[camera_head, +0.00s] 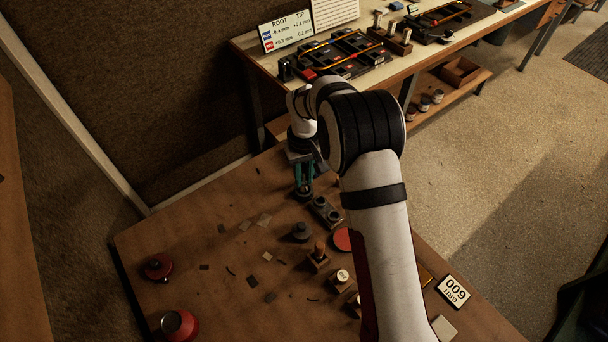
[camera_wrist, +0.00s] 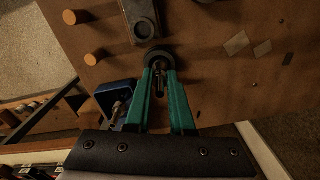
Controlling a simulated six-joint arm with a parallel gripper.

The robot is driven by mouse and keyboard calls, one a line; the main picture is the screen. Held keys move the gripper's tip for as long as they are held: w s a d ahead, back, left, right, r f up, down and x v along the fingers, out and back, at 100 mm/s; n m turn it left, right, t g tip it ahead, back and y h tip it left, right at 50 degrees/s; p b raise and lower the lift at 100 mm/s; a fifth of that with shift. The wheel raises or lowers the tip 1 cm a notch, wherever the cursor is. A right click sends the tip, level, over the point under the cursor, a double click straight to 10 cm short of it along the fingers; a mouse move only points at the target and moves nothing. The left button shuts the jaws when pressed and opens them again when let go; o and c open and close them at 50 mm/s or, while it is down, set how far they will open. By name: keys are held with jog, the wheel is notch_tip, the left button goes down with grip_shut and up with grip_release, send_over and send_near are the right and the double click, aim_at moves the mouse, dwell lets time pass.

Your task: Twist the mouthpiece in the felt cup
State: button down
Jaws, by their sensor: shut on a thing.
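The felt cup is a dark round cup on the brown bench, seen in the wrist view (camera_wrist: 160,54) and, partly hidden under my fingers, in the head view (camera_head: 304,196). My gripper (camera_wrist: 159,72) has two teal fingers reaching down to the cup. They are shut on the mouthpiece (camera_wrist: 158,82), a small dark metal piece between the fingertips at the cup. Most of the mouthpiece is hidden by the fingers and shadow. The head view shows my gripper (camera_head: 304,182) at the far side of the bench. I cannot tell how deep the mouthpiece sits.
A grey block with round holes (camera_head: 325,211) stands close to the cup. A blue holder (camera_wrist: 115,96) with a metal piece is beside my fingers. A dark weight (camera_head: 300,231), wooden blocks (camera_head: 318,258), red pots (camera_head: 179,324) and loose scraps lie on the bench.

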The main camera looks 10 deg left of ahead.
jog(key=m, duration=0.3)
jog(key=shift+m, duration=0.4)
jog(key=m, duration=0.4)
jog(key=n, duration=0.4)
jog(key=n, duration=0.4)
